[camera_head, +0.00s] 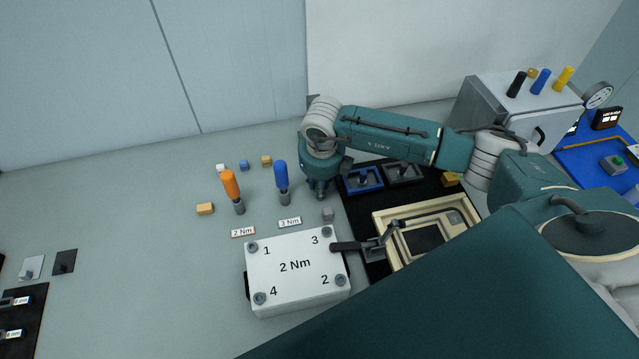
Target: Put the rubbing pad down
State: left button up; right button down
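No item is clearly recognizable as the rubbing pad. A small grey block (328,214) is just below my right gripper (319,194), near the white panel box. Whether the gripper touches it or it stands on the table is unclear. My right arm reaches in from the right, and its gripper points down, left of the black mat. Its fingers are small and dark, so their opening and any held thing cannot be made out. A blue piece (362,180) and a grey piece (403,173), each with a dark middle, lie on the mat. My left gripper is out of view.
The white panel box (296,284) carries numbered corner fasteners. An orange-handled driver (231,187) and a blue-handled driver (282,178) stand behind it. A cream fixture (389,219) with a lever is on the black mat (352,206).

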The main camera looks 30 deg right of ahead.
jog(key=c, duration=1.9)
grip_release()
jog(key=shift+f, duration=0.15)
jog(key=shift+c, duration=0.2)
jog(key=o, duration=0.4)
jog(key=shift+r, duration=0.2)
jog(key=r+b, duration=0.1)
jog(key=r, duration=0.3)
jog(key=s+r+b, duration=0.1)
jog(key=r, duration=0.3)
jog(key=r+b, duration=0.1)
jog(key=r, duration=0.3)
jog(key=shift+s+a, duration=0.3)
jog(key=shift+s, duration=0.05)
jog(key=shift+f, duration=0.1)
